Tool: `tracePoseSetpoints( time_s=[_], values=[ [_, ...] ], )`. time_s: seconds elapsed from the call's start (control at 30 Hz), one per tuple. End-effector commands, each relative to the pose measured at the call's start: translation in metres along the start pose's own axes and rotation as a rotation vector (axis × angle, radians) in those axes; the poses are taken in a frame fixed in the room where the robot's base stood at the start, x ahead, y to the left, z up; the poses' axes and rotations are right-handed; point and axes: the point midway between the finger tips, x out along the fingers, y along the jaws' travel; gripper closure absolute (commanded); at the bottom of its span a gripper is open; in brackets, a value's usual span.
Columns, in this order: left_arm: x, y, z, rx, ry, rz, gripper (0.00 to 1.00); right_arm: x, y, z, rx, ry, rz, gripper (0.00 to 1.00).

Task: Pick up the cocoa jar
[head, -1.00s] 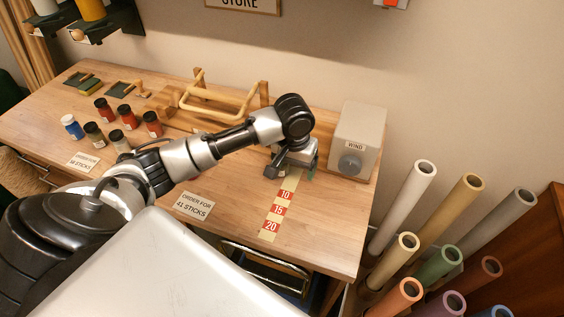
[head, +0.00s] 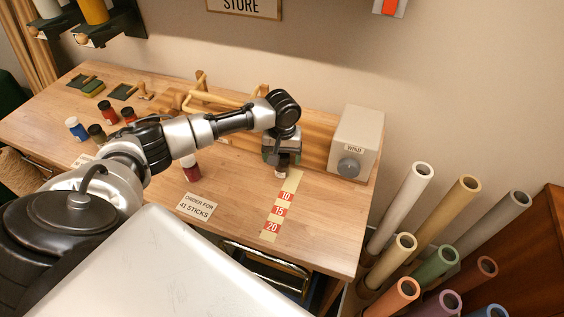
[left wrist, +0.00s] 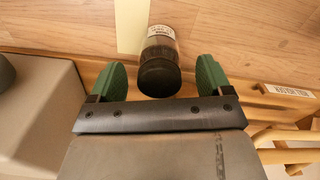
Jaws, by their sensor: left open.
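A jar with a black lid, dark contents and a pale label (left wrist: 159,62) lies between my left gripper's green fingers in the left wrist view; its label is too small to read, so I cannot confirm it is the cocoa jar. My left gripper (left wrist: 160,82) is open, with a finger on each side of the lid and gaps between. In the head view my left gripper (head: 281,160) is over the table near the top of the number strip, largely hiding the jar. My right gripper is not in view.
A red jar (head: 192,171) stands below my left forearm, near the order card (head: 197,206). Several other jars, including a blue one (head: 77,129), stand at the left. The grey WIND box (head: 357,140) is right of the gripper; a wooden rack (head: 205,100) is behind.

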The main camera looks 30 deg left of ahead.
Motion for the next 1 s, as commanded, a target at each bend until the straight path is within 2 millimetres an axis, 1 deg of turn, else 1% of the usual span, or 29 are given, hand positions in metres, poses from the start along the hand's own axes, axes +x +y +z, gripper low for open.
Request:
tracePoseSetpoints(
  time_s=[0.03, 0.1, 0.2, 0.4, 0.43, 0.7, 0.8, 1.0],
  values=[
    [0.006, 0.0, 0.001, 0.0, -0.003, -0.002, 0.21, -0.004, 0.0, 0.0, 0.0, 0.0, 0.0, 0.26],
    [0.014, 0.0, 0.0, 0.001, -0.001, -0.001, 0.21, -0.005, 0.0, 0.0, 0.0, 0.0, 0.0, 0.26],
    [0.021, 0.0, 0.0, 0.002, 0.001, -0.001, 0.21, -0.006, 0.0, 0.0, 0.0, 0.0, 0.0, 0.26],
    [0.022, 0.0, 0.0, 0.002, 0.001, 0.0, 0.21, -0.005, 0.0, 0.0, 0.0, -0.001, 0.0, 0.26],
    [0.022, 0.0, 0.0, 0.002, 0.001, 0.0, 0.22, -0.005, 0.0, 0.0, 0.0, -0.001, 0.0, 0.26],
    [0.022, 0.0, 0.0, 0.002, 0.001, 0.0, 0.64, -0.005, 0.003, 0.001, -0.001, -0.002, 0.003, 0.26],
    [0.021, 0.0, 0.0, 0.002, 0.002, 0.0, 0.77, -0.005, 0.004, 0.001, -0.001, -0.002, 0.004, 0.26],
    [0.021, 0.0, 0.0, 0.002, 0.002, 0.001, 0.77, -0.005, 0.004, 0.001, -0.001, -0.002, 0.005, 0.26]
  ],
)
